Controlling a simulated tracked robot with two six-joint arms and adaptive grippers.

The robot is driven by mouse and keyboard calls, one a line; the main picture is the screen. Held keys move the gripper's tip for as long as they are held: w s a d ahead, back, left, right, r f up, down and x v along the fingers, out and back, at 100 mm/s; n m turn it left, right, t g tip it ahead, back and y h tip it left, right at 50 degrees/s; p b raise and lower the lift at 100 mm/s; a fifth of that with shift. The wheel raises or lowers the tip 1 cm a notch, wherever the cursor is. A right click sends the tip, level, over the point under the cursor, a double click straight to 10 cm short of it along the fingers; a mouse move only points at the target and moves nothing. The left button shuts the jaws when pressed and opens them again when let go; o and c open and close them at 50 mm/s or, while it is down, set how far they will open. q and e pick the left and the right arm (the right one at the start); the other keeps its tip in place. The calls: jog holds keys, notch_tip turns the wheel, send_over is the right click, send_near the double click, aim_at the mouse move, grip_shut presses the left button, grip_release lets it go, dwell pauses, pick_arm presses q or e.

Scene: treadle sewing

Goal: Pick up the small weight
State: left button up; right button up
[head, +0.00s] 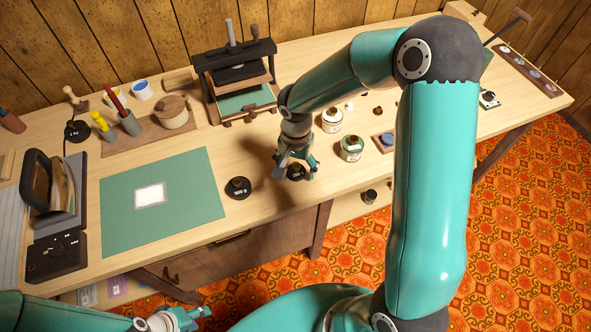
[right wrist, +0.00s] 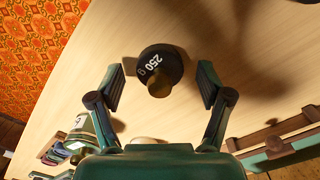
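The small weight (right wrist: 160,68), a black disc with a brass-coloured knob and "250 g" on it, stands on the table. In the head view it (head: 296,173) is partly hidden by my right gripper (head: 297,163). My right gripper (right wrist: 162,84) is open, with one finger to each side of the weight and visible gaps between. A larger black weight (head: 238,187), marked "500 g", stands to the left, beside the green mat. My left gripper (head: 186,319) is low at the bottom left of the head view, away from the weights; its finger opening is unclear.
A green mat (head: 118,220) with a white card lies left of the weights. A small press (head: 237,80) stands behind. Jars (head: 351,148) stand right of my right gripper. The table's front edge is close to the small weight.

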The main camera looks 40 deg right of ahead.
jog(key=c, duration=1.2)
jog(key=shift+r, duration=0.1)
jog(key=shift+c, duration=0.2)
